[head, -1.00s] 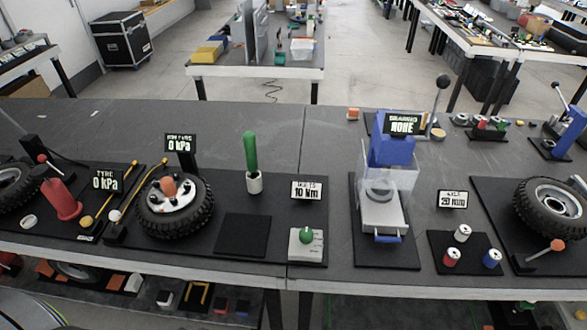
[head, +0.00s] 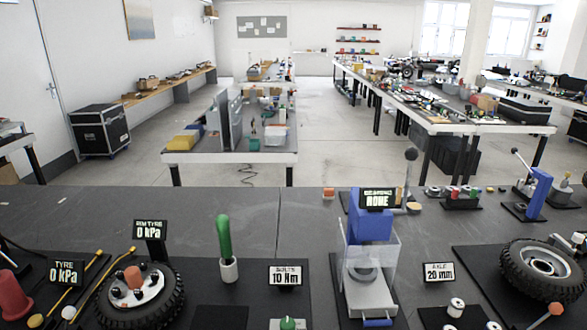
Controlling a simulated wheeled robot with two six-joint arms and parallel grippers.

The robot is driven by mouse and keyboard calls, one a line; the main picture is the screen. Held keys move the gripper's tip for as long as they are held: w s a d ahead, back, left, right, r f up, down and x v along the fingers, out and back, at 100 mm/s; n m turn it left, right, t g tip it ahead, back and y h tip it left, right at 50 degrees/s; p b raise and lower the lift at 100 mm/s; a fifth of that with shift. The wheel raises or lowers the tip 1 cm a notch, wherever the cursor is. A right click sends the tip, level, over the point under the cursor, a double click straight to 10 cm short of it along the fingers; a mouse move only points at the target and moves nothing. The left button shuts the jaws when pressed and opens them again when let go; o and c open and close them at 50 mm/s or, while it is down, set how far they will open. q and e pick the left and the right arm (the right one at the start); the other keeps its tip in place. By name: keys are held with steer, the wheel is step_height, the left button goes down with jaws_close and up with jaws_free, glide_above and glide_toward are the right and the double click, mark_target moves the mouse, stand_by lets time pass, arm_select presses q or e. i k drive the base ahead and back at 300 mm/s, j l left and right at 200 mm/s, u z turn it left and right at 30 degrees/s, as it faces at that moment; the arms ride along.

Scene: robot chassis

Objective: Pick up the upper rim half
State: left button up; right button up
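A white rim disc (head: 137,287) with dark bolts and an orange knob on top sits in a black tyre (head: 172,308) at the lower left in the head view. It may be the upper rim half; I cannot tell for certain. Another tyre (head: 512,279) with a grey-white rim (head: 541,262) lies at the right. A grey ring-shaped part (head: 364,271) is inside the clear-walled blue press in the middle. Neither of my grippers is in view.
The blue press (head: 370,228) stands mid-bench. A green-handled tool (head: 224,238) stands in a white cup (head: 229,270). Signs (head: 285,276) and a red cone (head: 12,296) stand near the front. The back left of the dark bench (head: 120,205) is clear.

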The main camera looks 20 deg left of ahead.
mark_target(136, 286)
steer(key=u, duration=1.6)
